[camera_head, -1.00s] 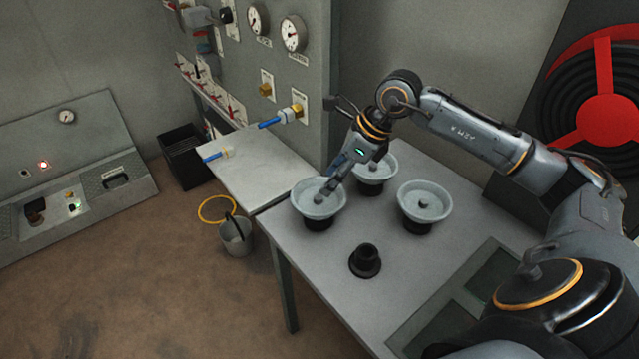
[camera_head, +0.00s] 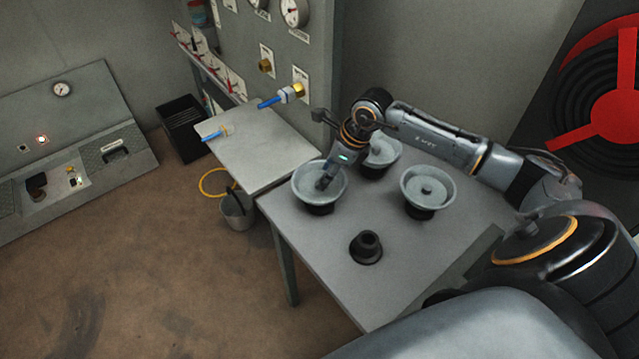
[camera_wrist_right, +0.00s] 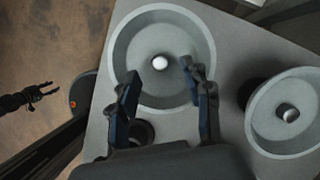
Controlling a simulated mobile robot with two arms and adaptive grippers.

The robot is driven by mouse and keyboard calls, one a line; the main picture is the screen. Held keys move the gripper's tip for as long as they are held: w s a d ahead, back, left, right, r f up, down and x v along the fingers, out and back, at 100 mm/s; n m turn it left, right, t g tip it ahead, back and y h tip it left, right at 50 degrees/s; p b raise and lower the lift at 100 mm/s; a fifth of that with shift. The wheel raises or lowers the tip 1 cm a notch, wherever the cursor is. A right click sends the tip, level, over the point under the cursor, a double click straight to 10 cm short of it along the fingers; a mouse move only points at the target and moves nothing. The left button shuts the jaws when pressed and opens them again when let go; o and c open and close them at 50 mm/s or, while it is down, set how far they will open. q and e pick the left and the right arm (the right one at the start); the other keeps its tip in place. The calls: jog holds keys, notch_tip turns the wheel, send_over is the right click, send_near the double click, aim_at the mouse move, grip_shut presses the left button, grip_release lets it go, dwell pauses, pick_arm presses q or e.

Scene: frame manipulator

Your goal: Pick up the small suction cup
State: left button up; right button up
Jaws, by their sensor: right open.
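Three wide grey cups with black bases stand on the table: a left one (camera_head: 304,185), a back one (camera_head: 384,151) and a right one (camera_head: 438,186). A smaller all-black cup (camera_head: 366,247) stands in front of them. My right gripper (camera_head: 322,183) is open and points down at the left grey cup. In the right wrist view its fingers (camera_wrist_right: 160,84) straddle the near part of that cup (camera_wrist_right: 130,45), with a pale round knob (camera_wrist_right: 160,63) just beyond them. Contact cannot be told. My left gripper (camera_wrist_right: 42,93) shows open and empty at the left of the right wrist view.
The grey table (camera_head: 310,240) has clear room around the black cup. A side shelf (camera_head: 257,155) and a gauge panel (camera_head: 300,50) are close behind the left cup. A bucket (camera_head: 237,212) and a black crate (camera_head: 183,128) stand on the floor.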

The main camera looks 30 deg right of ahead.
jog(key=shift+x, duration=1.1)
jog(key=shift+w+f, duration=0.2)
jog(key=shift+f, duration=0.1)
jog(key=shift+s, duration=0.1)
jog(key=shift+c, duration=1.1)
grip_shut()
pick_arm(q)
jog(key=shift+s+a+r, duration=0.2)
jog(key=shift+s+r, duration=0.05)
jog(key=shift+s, duration=0.15)
jog(key=shift+s+a+r, duration=0.15)
jog(key=shift+s+r, duration=0.05)
jog(key=shift+s, duration=0.2)
jog(key=shift+w, duration=0.1)
pick_arm(e)
jog(key=shift+r, duration=0.1)
